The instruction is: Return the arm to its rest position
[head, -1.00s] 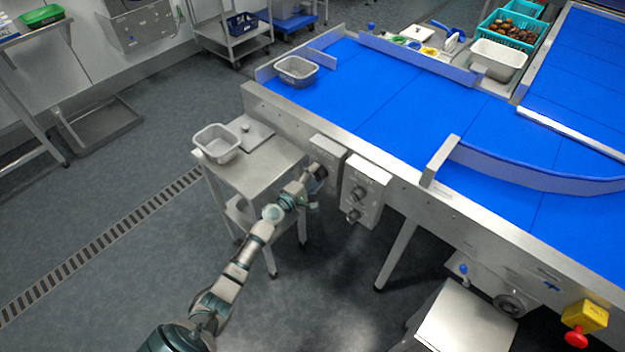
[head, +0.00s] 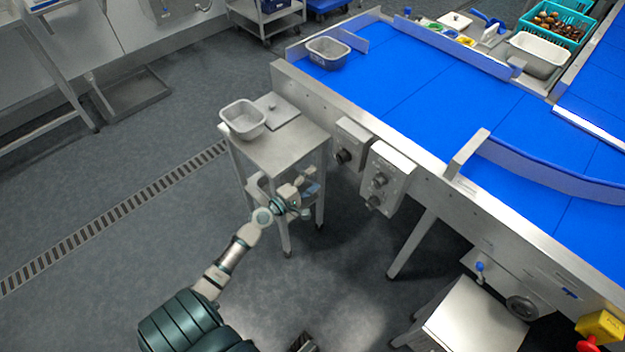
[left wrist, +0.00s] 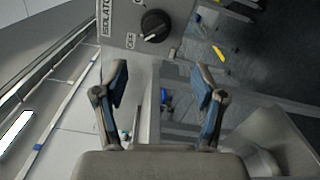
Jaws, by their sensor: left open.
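My left gripper (head: 309,191) is in front of the small steel side table (head: 288,150), below its top, and holds nothing. In the left wrist view its two fingers stand wide apart (left wrist: 160,95). Beyond them is a grey control box with a black rotary knob (left wrist: 155,25), marked ISOLATOR and OFF. In the head view this isolator box (head: 352,140) hangs on the side of the conveyor, above and right of the gripper, clear of it. My right gripper is not clearly seen; only a dark piece shows at the bottom edge.
The blue conveyor (head: 400,85) runs along the right, with a second control box (head: 388,178) on its side. A grey tub (head: 243,119) and a flat lid (head: 279,110) are on the side table. A steel stand (head: 470,320) is at the lower right. The floor at left is open.

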